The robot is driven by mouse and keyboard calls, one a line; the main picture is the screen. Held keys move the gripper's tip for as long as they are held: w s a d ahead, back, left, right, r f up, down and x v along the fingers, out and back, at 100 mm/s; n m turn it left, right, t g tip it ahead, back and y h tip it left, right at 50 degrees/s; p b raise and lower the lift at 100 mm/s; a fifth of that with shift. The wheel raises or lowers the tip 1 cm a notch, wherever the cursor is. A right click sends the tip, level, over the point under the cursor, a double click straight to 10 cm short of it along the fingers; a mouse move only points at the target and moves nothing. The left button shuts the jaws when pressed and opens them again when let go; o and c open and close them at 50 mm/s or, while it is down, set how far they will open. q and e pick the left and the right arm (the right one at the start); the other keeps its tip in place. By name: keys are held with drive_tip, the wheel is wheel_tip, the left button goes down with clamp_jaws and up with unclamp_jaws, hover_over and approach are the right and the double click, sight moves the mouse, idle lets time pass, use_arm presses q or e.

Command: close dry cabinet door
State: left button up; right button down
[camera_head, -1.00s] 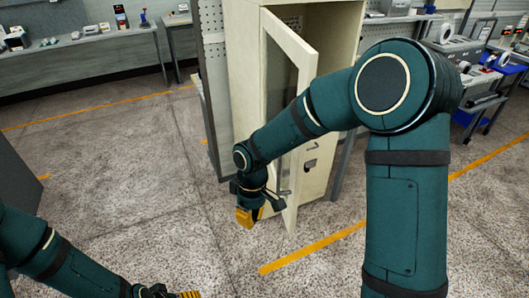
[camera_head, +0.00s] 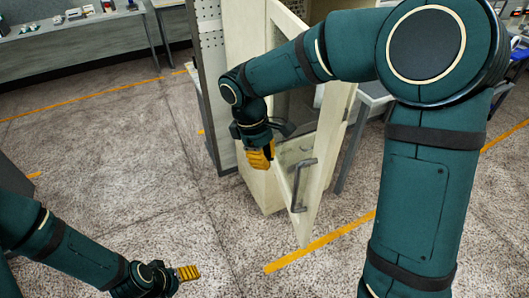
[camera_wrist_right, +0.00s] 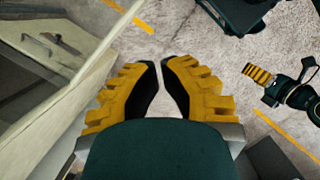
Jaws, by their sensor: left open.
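The cream dry cabinet (camera_head: 247,100) stands at the centre. Its glass-panelled door (camera_head: 309,215) is ajar, swung out toward me. A grey bar handle (camera_head: 302,185) is on the door's outer face. The door and handle also show at the left of the right wrist view (camera_wrist_right: 62,50). My right gripper (camera_head: 261,158) is just left of the door, fingers pointing down, apart from the handle. Its fingers (camera_wrist_right: 161,65) are partly spread, with floor visible between them and nothing held. My left gripper (camera_head: 185,274) is low over the floor, open and empty.
A grey perforated panel (camera_head: 208,60) stands just left of the cabinet. A workbench (camera_head: 75,32) runs along the back left, and a table (camera_head: 372,92) stands right of the cabinet. The speckled floor (camera_head: 120,150) in front is clear, with orange lines.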

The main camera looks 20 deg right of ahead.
drive_tip(key=s+d+f, duration=0.3)
drive_tip(key=d+f, duration=0.1)
drive_tip(key=f, duration=0.2)
drive_tip(key=shift+s+b, duration=0.3)
drive_tip(key=shift+b, duration=0.15)
drive_tip(key=shift+d, duration=0.1)
